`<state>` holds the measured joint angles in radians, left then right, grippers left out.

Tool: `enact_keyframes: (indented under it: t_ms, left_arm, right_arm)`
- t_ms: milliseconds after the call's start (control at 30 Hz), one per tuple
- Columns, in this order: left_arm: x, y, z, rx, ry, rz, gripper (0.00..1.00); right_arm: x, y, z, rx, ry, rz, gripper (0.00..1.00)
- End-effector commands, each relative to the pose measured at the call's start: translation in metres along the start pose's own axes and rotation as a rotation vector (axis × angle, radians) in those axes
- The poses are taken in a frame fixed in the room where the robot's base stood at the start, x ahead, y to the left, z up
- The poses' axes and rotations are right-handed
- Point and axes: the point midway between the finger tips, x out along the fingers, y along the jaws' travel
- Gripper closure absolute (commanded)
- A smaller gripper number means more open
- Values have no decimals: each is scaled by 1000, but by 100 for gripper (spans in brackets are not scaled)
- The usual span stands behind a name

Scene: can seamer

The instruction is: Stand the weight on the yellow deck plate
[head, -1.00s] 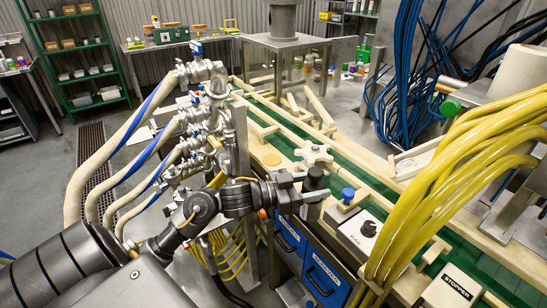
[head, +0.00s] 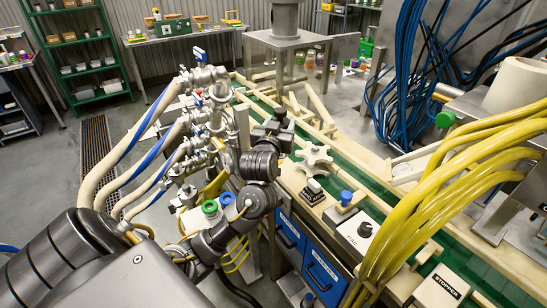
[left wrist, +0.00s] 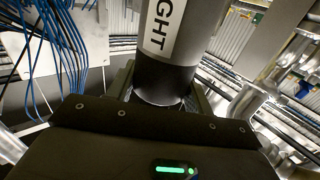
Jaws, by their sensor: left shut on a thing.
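In the left wrist view the weight (left wrist: 165,75) is a cylinder with a dark end band and a white label reading "IGHT". It stands between the fingers of my left gripper (left wrist: 163,95), which is shut on it. In the head view my left gripper (head: 278,124) is over the near side of the conveyor line, left of the star wheel. The weight is hard to make out there against the dark gripper. A small yellow surface (head: 216,184) shows beside the valves; I cannot tell whether it is the deck plate. My right gripper is not in view.
A white star wheel (head: 314,158), a black switch block (head: 314,190), a blue knob (head: 346,196) and a box with a black dial (head: 364,230) sit along the line. Valves with hoses (head: 205,95) crowd the left. Thick yellow cables (head: 440,190) hang at the right.

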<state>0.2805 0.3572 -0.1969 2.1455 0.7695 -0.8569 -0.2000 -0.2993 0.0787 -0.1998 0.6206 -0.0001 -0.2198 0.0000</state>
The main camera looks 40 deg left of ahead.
Motion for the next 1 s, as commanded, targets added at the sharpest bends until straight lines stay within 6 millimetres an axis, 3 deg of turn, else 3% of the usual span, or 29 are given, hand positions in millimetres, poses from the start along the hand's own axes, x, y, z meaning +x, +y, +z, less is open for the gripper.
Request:
enact_keyframes:
  t_ms: [167,433,600,800,1000]
  left_arm:
    - [18,-9,7,10,1,-4,80]
    - [83,-37,34,8,0,-4,80]
    - [108,-46,69,3,-1,0,80]
    - [123,-51,90,0,3,1,80]
    - [126,-52,95,0,4,2,80]
  right_arm:
    - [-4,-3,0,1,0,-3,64]
    - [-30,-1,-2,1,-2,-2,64]
    - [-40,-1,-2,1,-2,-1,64]
    - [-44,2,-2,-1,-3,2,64]
    - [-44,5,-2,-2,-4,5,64]
